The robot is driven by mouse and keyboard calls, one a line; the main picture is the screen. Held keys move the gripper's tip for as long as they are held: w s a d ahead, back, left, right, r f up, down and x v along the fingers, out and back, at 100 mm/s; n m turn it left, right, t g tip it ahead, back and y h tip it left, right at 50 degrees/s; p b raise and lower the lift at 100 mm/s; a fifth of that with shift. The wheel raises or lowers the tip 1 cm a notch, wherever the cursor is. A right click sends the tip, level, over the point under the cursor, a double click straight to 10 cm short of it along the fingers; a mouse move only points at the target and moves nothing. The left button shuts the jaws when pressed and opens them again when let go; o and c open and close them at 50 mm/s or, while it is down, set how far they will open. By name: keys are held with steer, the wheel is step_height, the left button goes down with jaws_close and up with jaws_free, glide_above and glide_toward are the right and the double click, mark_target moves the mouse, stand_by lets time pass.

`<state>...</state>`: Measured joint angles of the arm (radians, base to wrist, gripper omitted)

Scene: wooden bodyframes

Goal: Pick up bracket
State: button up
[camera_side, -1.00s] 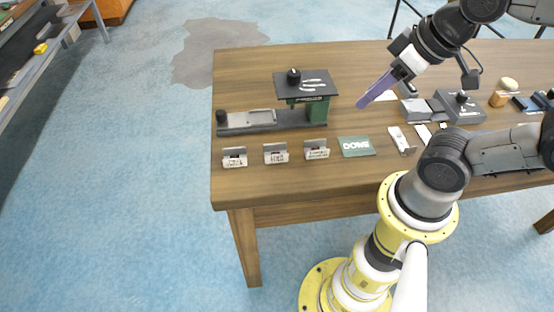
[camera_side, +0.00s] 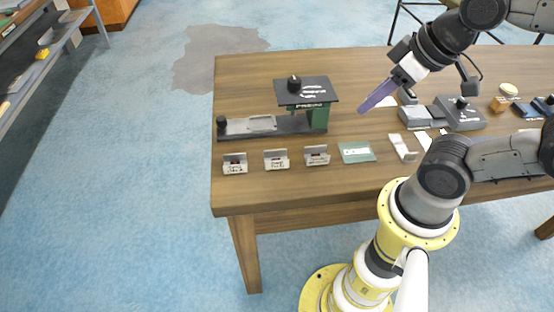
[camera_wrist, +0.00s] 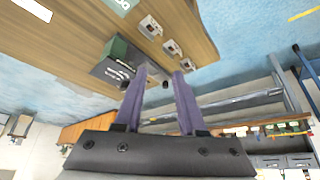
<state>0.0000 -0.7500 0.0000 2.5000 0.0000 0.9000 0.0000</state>
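Several small metal brackets stand along the front of the wooden table in the side view: a left one (camera_side: 235,163), a middle one (camera_side: 276,159) and a right one (camera_side: 317,155). A paler, longer bracket-like piece (camera_side: 402,147) lies right of the green mat (camera_side: 357,152). My gripper (camera_side: 363,110), with purple fingers, hangs tilted above the table, behind the mat and apart from the brackets. In the wrist view my gripper (camera_wrist: 159,72) has its two fingers spread with nothing between them. Three brackets (camera_wrist: 171,47) show beyond the fingertips there.
A green and black press fixture (camera_side: 317,115) with a long base stands behind the brackets; it also shows in the wrist view (camera_wrist: 115,55). Grey blocks (camera_side: 460,115) and small parts crowd the table's right side. A grey shelf (camera_side: 40,45) stands far left.

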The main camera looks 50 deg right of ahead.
steer(key=w+a+n+g, duration=0.25)
steer(key=w+n, duration=0.55)
steer(key=w, duration=0.7)
steer(key=w+f+g, duration=0.1)
steer(key=f, duration=0.4)
steer(key=w+f+g, duration=0.1)
steer(key=w+f, duration=0.1)
steer(key=f, duration=0.4)
steer(key=w+a+f+n+g, duration=0.1)
steer(key=f, duration=0.4)
steer(key=shift+w+f, duration=0.3)
steer(key=shift+w, duration=0.1)
steer(key=shift+d+f, duration=0.1)
steer(key=shift+f, duration=2.9)
jaws_close()
